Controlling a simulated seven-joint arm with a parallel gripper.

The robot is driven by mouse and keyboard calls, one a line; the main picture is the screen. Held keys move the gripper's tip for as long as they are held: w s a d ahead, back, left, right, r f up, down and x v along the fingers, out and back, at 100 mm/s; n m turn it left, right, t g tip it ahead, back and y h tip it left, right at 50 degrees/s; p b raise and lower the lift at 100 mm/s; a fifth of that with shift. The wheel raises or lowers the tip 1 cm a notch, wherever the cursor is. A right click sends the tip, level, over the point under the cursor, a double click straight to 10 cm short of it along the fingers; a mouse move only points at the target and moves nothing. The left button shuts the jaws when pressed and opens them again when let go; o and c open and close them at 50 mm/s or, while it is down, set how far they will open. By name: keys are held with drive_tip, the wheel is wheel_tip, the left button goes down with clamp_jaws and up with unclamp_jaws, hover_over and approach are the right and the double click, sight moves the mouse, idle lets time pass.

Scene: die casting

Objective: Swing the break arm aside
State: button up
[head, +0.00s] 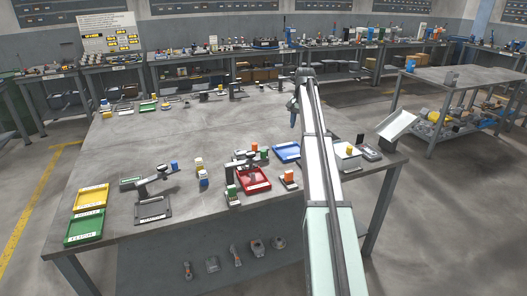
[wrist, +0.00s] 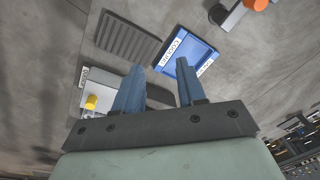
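My gripper (head: 294,113) hangs above the right part of the table in the head view. In the wrist view its two blue fingers (wrist: 158,80) stand apart with nothing between them. I cannot tell for sure which part is the break arm. One dark arm-like part (head: 150,182) lies above a dark plate (head: 153,210) at the left front of the table. Another dark fixture with an arm (head: 243,161) stands behind the red tray (head: 253,188). My gripper is apart from both.
A blue tray (head: 286,152) lies below my gripper and shows in the wrist view (wrist: 203,61). A white box with a yellow knob (head: 346,160) is to its right. Yellow (head: 90,198) and green (head: 84,230) trays lie at the left. The table's middle has free room.

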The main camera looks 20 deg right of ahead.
sight(263, 150)
drive_tip(key=w+a+r+n+g, duration=0.1)
drive_tip(key=w+a+r+n, duration=0.15)
drive_tip(key=a, duration=1.25)
drive_tip(key=f, duration=1.3)
drive_tip(key=shift+s+d+f, duration=0.1)
drive_tip(key=shift+s+f, duration=0.05)
drive_tip(key=shift+s, duration=0.1)
drive_tip(key=shift+c, duration=0.2)
clamp_jaws()
